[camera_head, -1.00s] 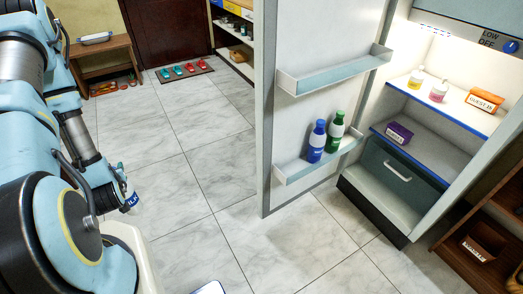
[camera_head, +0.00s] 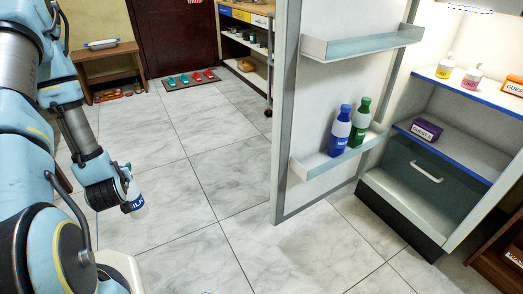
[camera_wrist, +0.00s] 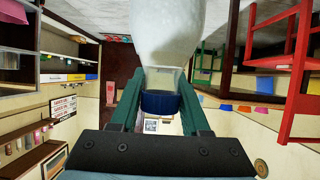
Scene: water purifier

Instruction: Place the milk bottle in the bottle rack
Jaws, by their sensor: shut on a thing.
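My gripper (camera_head: 124,190) is shut on the milk bottle (camera_head: 138,207) at the left, above the tiled floor.
The open fridge door (camera_head: 287,110) stands between my arm and the fridge. An upper door shelf (camera_head: 360,44) is empty. A purple box (camera_head: 427,129) sits inside the fridge. The floor (camera_head: 210,170) between my gripper and the door is clear.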

